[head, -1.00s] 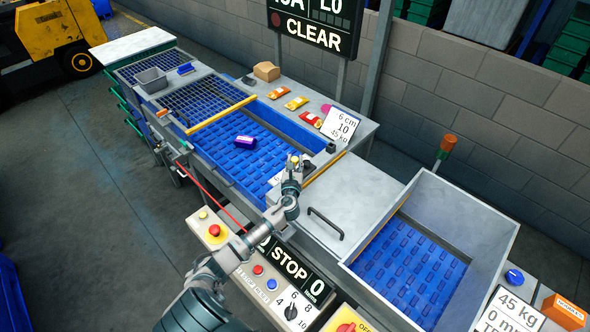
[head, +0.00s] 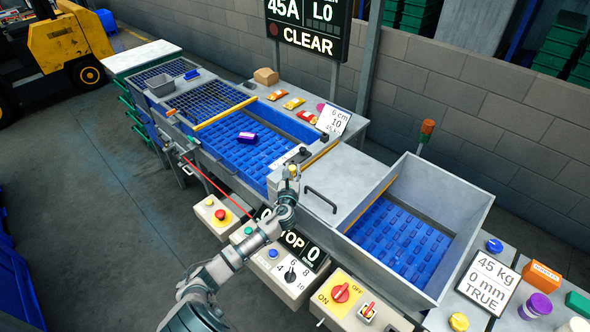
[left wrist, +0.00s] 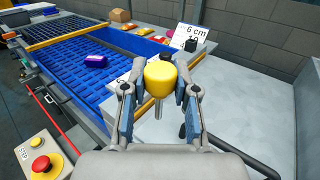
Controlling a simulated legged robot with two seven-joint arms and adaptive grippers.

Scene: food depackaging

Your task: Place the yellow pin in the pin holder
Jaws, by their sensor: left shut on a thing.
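The yellow pin has a rounded yellow head (left wrist: 160,76) and a thin grey shaft pointing down. My left gripper (left wrist: 160,92) is shut on it, with one finger on each side of the head. In the head view the left gripper (head: 291,176) is above the machine's front edge, left of the black bar handle (head: 320,200), and the pin (head: 293,168) shows as a small yellow spot. I cannot clearly identify the pin holder; the gripper may hide it. My right gripper is not in view.
A purple packet (head: 247,137) lies on the blue belt (head: 222,131). A grey cover (head: 350,177) stands beside a walled blue-floored bay (head: 398,240). Control boxes with a red button (head: 221,214) and red rotary switch (head: 341,293) line the front.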

